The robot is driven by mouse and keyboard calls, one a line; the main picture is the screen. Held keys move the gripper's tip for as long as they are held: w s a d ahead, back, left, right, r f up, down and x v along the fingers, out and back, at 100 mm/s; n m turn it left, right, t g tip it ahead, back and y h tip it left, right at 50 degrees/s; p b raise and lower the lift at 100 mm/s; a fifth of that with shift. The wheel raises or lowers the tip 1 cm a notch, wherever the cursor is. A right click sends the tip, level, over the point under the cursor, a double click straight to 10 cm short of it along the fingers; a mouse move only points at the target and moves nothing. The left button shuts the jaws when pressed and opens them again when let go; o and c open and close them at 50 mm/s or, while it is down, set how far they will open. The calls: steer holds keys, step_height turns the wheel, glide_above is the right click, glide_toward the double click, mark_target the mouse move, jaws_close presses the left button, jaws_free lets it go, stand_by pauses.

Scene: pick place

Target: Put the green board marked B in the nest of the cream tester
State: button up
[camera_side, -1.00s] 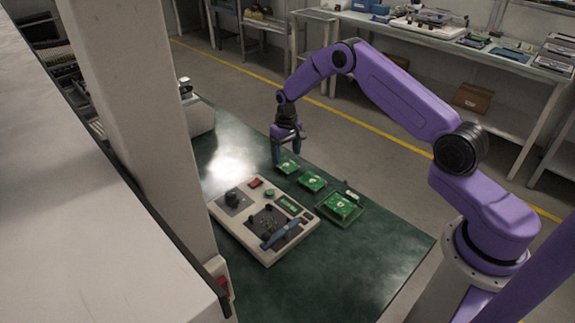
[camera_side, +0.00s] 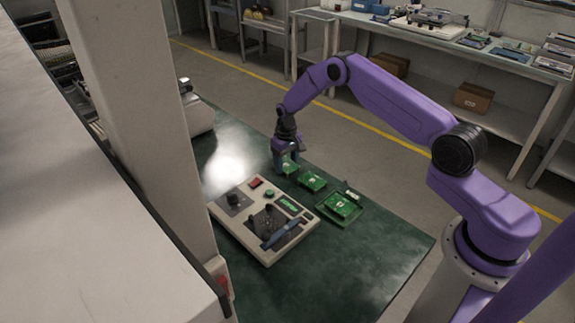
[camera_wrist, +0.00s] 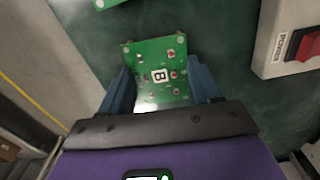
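The green board marked B (camera_wrist: 155,72) lies on the green table between my fingers in the wrist view; its letter B shows on a white label. In the side view this board (camera_side: 291,168) is partly covered by my gripper (camera_side: 284,164). My gripper, also in the wrist view (camera_wrist: 160,68), is down around the board, one blue finger along each side. The fingers look open, with little gap; contact is not clear. The cream tester (camera_side: 228,221) stands left of the boards, with dark panels, knobs and a blue bar on top. Its nest cannot be made out clearly.
A second green board (camera_side: 312,181) lies to the right of board B. Another sits on a green tray (camera_side: 351,218) farther right. The tester's red power switch (camera_wrist: 309,43) shows at the wrist view's right. The green table (camera_side: 375,255) is clear at the front right.

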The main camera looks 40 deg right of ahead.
steer(key=shift+r, duration=3)
steer(key=shift+s+a+r, duration=0.1)
steer(key=shift+a, duration=0.3)
steer(key=shift+n, duration=0.3)
steer(key=s+a+r, duration=0.1)
steer(key=s+a, duration=0.1)
steer(key=a, duration=0.2)
steer(key=s+a+r, duration=0.1)
steer(key=s+a, duration=0.1)
steer(key=a, duration=0.2)
steer(key=s+a+r, duration=0.1)
steer(key=s+a, duration=0.1)
steer(key=a, duration=0.2)
steer(key=shift+s+a+r, duration=0.1)
steer(key=shift+a+r, duration=0.05)
steer(key=shift+a, duration=0.15)
steer(key=s+a+r, duration=0.2)
steer(key=s+a, duration=0.6)
steer(key=s, duration=0.1)
glide_above(270, 225)
steer(key=shift+f, duration=3.25)
steer(key=shift+f, duration=0.85)
